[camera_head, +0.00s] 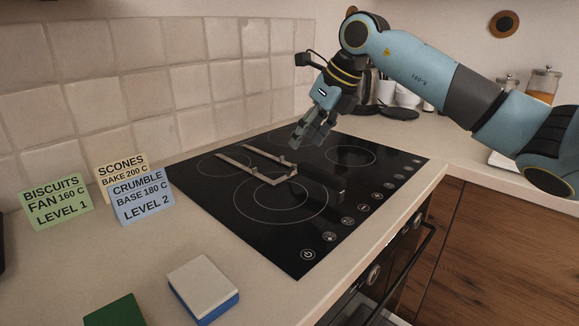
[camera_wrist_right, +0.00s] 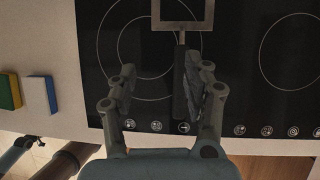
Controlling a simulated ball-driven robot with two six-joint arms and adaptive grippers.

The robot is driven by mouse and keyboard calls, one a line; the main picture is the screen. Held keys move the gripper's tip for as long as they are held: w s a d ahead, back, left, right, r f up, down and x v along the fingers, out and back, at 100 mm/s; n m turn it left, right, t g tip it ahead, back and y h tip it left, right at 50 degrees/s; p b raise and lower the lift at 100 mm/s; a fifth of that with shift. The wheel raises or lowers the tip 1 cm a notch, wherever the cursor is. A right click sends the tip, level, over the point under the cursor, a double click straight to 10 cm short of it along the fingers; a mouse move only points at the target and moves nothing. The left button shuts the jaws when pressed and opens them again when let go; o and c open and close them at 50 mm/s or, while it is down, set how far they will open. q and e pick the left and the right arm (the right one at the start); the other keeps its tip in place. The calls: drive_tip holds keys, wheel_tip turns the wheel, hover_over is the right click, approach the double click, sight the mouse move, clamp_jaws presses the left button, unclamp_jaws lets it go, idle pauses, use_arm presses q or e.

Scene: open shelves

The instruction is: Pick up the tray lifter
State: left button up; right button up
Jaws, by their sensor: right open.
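The tray lifter lies on the black hob, with a pale metal two-pronged frame (camera_head: 283,177) and a black handle (camera_head: 322,185) pointing toward the front right. My right gripper (camera_head: 301,142) is open and empty, pointing down above the hob, behind the handle in the head view. In the right wrist view, the handle (camera_wrist_right: 180,85) lies between the open fingers (camera_wrist_right: 168,72), nearer the right one, and the frame (camera_wrist_right: 181,26) is at the top. No contact with the handle shows. My left gripper is not in view.
Three recipe cards, green (camera_head: 57,203), cream (camera_head: 121,170) and blue (camera_head: 142,197), stand left of the hob (camera_head: 240,205). A white-and-blue block (camera_head: 203,288) and a green one (camera_head: 115,311) lie in front. Jars (camera_head: 542,85) stand at the back right. The oven handle (camera_head: 405,275) juts out below.

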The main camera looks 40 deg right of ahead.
sight(301, 162)
drive_tip(key=d, duration=0.2)
drive_tip(key=d+h, duration=0.1)
drive_tip(key=shift+f+g, duration=0.25)
drive_tip(key=shift+g, duration=0.05)
drive_tip(key=x, duration=0.3)
drive_tip(key=shift+w+f, duration=0.1)
drive_tip(key=shift+f, duration=0.25)
drive_tip(key=x, duration=0.4)
drive_tip(key=p+x, duration=0.1)
drive_tip(key=x, duration=0.1)
drive_tip(key=shift+w+a+r, duration=0.15)
drive_tip(key=shift+w+a, duration=0.1)
clamp_jaws()
